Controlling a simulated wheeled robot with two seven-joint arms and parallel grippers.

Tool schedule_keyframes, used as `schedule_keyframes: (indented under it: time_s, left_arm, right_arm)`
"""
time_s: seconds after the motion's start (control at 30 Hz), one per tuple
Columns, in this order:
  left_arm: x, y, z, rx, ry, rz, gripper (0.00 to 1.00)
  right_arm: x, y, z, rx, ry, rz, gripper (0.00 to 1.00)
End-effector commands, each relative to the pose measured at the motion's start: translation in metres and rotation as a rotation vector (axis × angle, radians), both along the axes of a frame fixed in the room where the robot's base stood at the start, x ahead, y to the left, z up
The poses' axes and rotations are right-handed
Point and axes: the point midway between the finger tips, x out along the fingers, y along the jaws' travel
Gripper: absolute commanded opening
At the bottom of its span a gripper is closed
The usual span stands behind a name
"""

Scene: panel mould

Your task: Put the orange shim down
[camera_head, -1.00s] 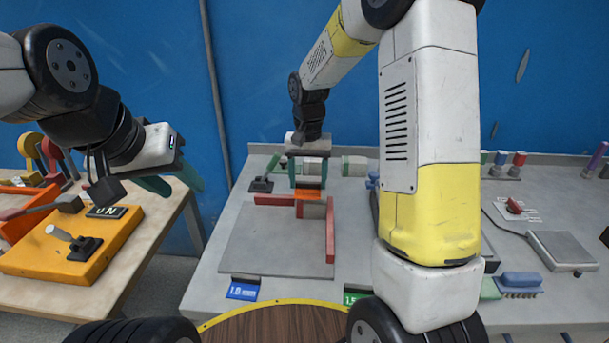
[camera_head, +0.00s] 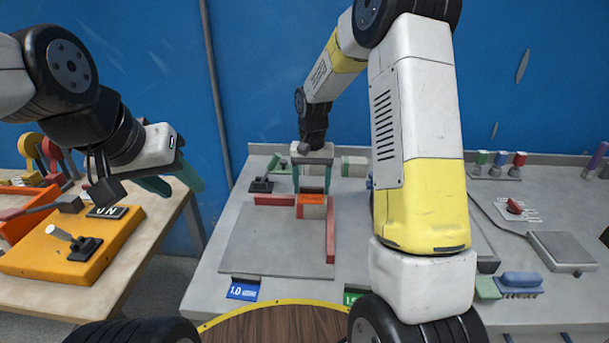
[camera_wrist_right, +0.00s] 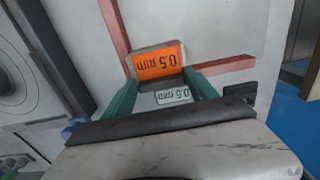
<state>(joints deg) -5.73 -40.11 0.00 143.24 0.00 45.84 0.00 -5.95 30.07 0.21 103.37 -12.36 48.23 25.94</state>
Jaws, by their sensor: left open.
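In the right wrist view the shim (camera_wrist_right: 158,61) reads "0.5 mm". My right gripper (camera_head: 312,188) points down from above, its green fingers at either side of the shim. They appear shut on it; any small gap cannot be made out. A pale "0.5 mm" label (camera_wrist_right: 173,95) shows between the fingers. My left gripper (camera_head: 176,182) is open and empty, up at the left, away from the shim.
Red bars (camera_head: 274,199) and (camera_head: 331,232) border the grey plate (camera_head: 265,245). A blue 1.0 label (camera_head: 242,291) is at its front. A lever switch (camera_head: 261,185) stands at the back left. An orange lever box (camera_head: 75,247) is on the left table.

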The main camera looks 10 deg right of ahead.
Motion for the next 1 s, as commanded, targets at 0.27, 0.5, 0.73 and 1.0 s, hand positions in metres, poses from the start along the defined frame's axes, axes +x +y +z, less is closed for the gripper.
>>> schedule_keyframes:
  time_s: [0.27, 0.5, 0.73, 1.0]
  left_arm:
    - [0.000, 0.000, 0.000, 0.000, 0.000, 0.000, 0.43]
    - [0.000, 0.000, 0.000, 0.000, 0.000, 0.000, 0.43]
    - [0.000, 0.000, 0.000, 0.000, 0.000, 0.000, 0.43]
    - [0.000, 0.000, 0.000, 0.000, 0.000, 0.000, 0.43]
  right_arm:
    - [0.000, 0.000, 0.001, 0.000, 0.000, 0.000, 0.84]
    - [0.001, 0.000, 0.010, 0.001, -0.002, -0.001, 0.84]
    - [0.001, 0.000, 0.055, 0.001, -0.005, -0.001, 0.84]
    - [0.001, 0.000, 0.106, 0.001, -0.003, 0.000, 0.84]
